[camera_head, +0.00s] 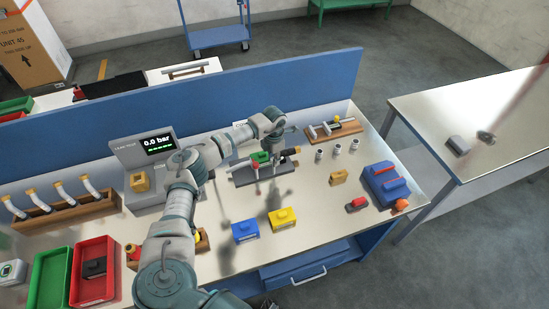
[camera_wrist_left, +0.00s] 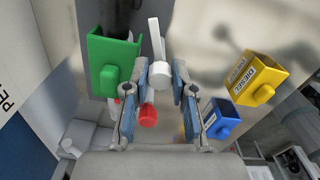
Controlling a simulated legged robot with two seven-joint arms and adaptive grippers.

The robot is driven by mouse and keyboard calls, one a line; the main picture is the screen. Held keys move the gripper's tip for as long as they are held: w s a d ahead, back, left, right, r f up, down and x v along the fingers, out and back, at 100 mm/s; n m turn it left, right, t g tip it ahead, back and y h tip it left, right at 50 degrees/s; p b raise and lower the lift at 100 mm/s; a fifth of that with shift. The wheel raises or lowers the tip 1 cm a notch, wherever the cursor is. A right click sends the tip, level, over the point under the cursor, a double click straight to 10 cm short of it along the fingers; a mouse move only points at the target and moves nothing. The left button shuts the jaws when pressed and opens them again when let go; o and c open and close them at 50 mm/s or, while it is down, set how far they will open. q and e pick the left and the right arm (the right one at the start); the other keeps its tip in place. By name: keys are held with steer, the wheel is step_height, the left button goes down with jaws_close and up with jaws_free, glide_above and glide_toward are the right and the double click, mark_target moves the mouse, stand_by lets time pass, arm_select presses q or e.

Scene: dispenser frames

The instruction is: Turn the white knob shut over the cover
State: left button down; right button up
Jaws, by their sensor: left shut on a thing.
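The green cover (camera_wrist_left: 113,65) is a boxy piece with a small block on its face, at the upper left of the wrist view. In the head view the green cover (camera_head: 260,157) sits on a dark stand (camera_head: 262,173). The white knob (camera_wrist_left: 160,70) has a round hub and a long lever pointing up in the wrist view, just right of the cover. My left gripper (camera_wrist_left: 163,78) is shut on the knob's hub, one finger on each side. In the head view my left gripper (camera_head: 276,152) is small and partly hides the knob. My right gripper is not in view.
A yellow box (camera_head: 282,219) and a blue box (camera_head: 245,230) stand in front of the stand. A red cap (camera_wrist_left: 147,116) shows below the knob. A display (camera_head: 158,143) reads 0.0 bar. Several grey cylinders and a blue toolbox (camera_head: 385,184) stand to the right.

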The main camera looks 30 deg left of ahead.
arm_select(q)
steer(key=shift+a+n, duration=0.15)
steer(key=shift+n, duration=0.75)
steer(key=shift+n+p, duration=0.35)
steer(key=shift+n, duration=0.55)
steer(key=n+p, duration=0.1)
steer(key=n, duration=0.4)
steer(key=shift+r, duration=0.15)
steer(key=n+p, duration=0.1)
steer(key=n, duration=0.3)
steer(key=shift+n+p, duration=0.4)
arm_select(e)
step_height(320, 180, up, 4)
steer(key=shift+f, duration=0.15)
arm_select(q)
steer(key=shift+n, duration=0.3)
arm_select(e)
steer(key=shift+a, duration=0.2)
arm_select(q)
steer(key=c, duration=1)
jaws_free()
steer(key=shift+o, duration=0.2)
